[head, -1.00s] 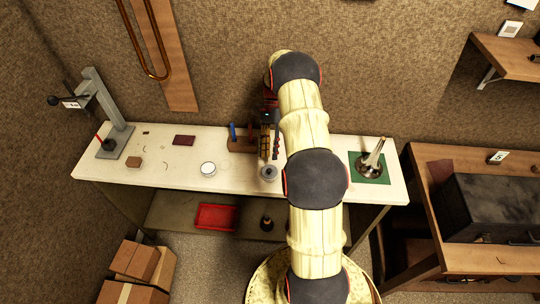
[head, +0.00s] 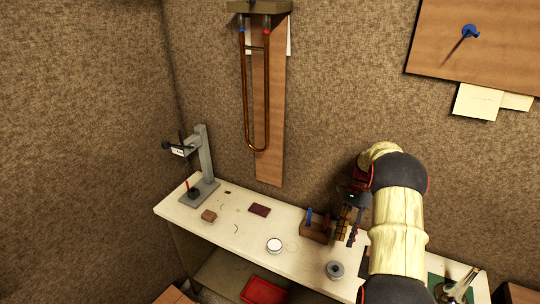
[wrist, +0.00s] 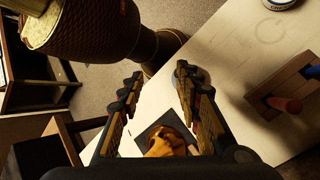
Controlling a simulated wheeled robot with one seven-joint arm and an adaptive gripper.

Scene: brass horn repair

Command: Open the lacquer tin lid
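A round tin with a white top (head: 274,245), which looks like the lacquer tin, stands upright on the pale bench (head: 240,235), its top in place. A tin's edge also shows at the top of the wrist view (wrist: 280,3). A grey round piece with a darker centre (head: 335,269) stands nearer the bench's front edge, to the right. My gripper (head: 352,228) is above the bench by the wooden tool rack, to the right of the white-topped tin and apart from it. In the wrist view its two fingers (wrist: 159,80) are spread with nothing held between them.
The wooden rack (head: 316,231) with coloured handles stands close to my gripper. A grey stand (head: 205,160), a brown block (head: 208,216) and a dark red pad (head: 260,210) are at left. A metal bell piece (head: 460,284) stands at right. Bench around the tin is clear.

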